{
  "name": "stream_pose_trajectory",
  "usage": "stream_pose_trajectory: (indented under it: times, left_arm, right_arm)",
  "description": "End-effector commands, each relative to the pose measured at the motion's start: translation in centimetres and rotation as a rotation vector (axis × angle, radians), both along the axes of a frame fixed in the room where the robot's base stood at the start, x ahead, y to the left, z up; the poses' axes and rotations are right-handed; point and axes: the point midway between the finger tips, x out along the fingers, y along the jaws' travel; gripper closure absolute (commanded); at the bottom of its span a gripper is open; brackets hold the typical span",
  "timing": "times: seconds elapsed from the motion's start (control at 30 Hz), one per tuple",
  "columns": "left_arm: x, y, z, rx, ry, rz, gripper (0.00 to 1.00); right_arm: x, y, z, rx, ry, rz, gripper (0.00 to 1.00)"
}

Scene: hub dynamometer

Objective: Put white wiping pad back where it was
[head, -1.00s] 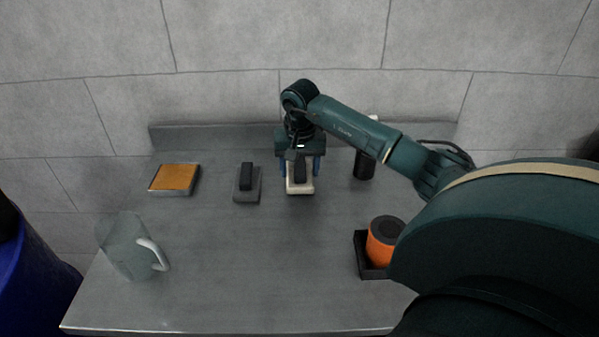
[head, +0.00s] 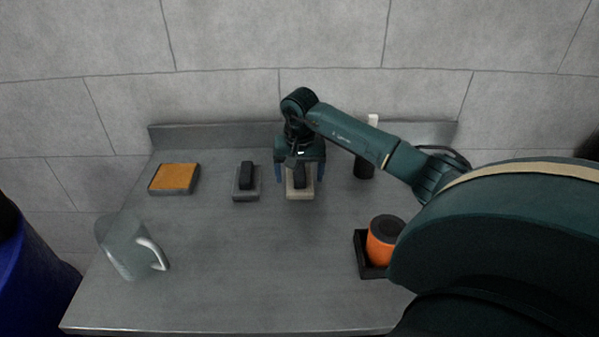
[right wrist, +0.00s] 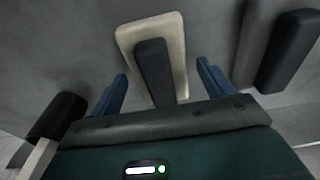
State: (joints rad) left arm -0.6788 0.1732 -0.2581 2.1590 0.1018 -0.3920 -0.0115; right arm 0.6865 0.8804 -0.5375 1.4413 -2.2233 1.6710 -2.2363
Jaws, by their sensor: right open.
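The white wiping pad (head: 300,194) lies on the table toward the back, with a dark handle block on top. It also shows in the right wrist view (right wrist: 179,37). My right gripper (head: 300,174) is open over it. In the right wrist view the blue fingers of my right gripper (right wrist: 161,88) stand apart on either side of the pad's near part, and the dark handle lies between them. Neither finger visibly touches the handle. My left gripper is not in view.
A grey pad (head: 246,184) with a dark handle sits just left. An orange-topped pad (head: 174,178) lies farther left. A clear jug (head: 127,247) stands front left. An orange cylinder (head: 383,241) sits in a black tray (head: 361,259). A dark bottle (head: 364,165) stands back right. The front middle is clear.

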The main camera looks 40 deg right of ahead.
Motion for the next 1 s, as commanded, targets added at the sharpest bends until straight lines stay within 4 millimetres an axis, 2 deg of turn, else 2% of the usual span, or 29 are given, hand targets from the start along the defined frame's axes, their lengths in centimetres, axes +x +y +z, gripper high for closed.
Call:
stream_pose_trajectory:
  times: [0.17,0.4,0.6,0.77,1.0]
  left_arm:
    - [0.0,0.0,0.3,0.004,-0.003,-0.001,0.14]
    - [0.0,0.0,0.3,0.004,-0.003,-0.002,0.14]
    - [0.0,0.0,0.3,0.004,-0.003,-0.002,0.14]
    - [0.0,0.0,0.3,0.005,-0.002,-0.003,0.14]
    - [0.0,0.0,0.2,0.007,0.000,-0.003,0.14]
  right_arm:
    - [0.0,0.1,1.6,0.000,-0.005,0.000,0.19]
    - [-0.5,0.4,6.8,-0.003,-0.007,0.001,0.19]
    - [-0.9,0.8,10.4,-0.002,-0.004,0.000,0.19]
    - [-1.1,0.9,11.9,0.000,-0.001,0.000,0.19]
    - [-1.1,0.9,12.2,0.000,0.001,0.000,0.19]
